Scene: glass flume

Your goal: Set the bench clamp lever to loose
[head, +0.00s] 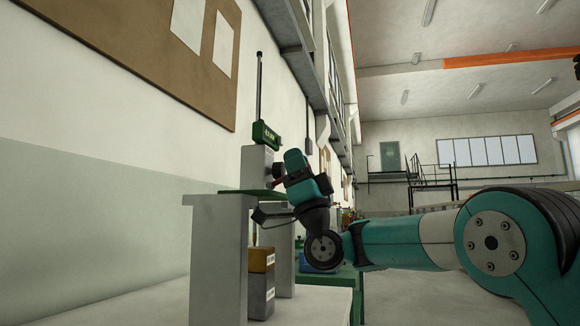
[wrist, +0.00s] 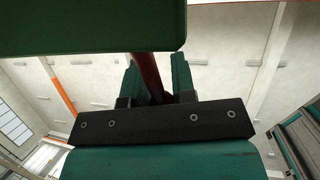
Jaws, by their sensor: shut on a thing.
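The bench clamp lever shows in the wrist view as a dark red rod (wrist: 147,68), running from under a dark green block (wrist: 90,25) down between my fingers. My gripper (wrist: 155,80) is shut on this rod, with a green finger on either side. In the head view my gripper (head: 283,177) is at the right side of a pale grey housing (head: 254,166) with a green labelled block on top (head: 265,135). Only a small reddish bit of the lever shows there; my gripper hides the rest. I cannot read the label or any lever marking.
The housing stands on a green-topped grey stand (head: 220,240) close to the left wall. Yellow and grey blocks (head: 261,282) stand beneath it. A thin dark rod (head: 259,85) rises above the housing. The hall to the right looks open.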

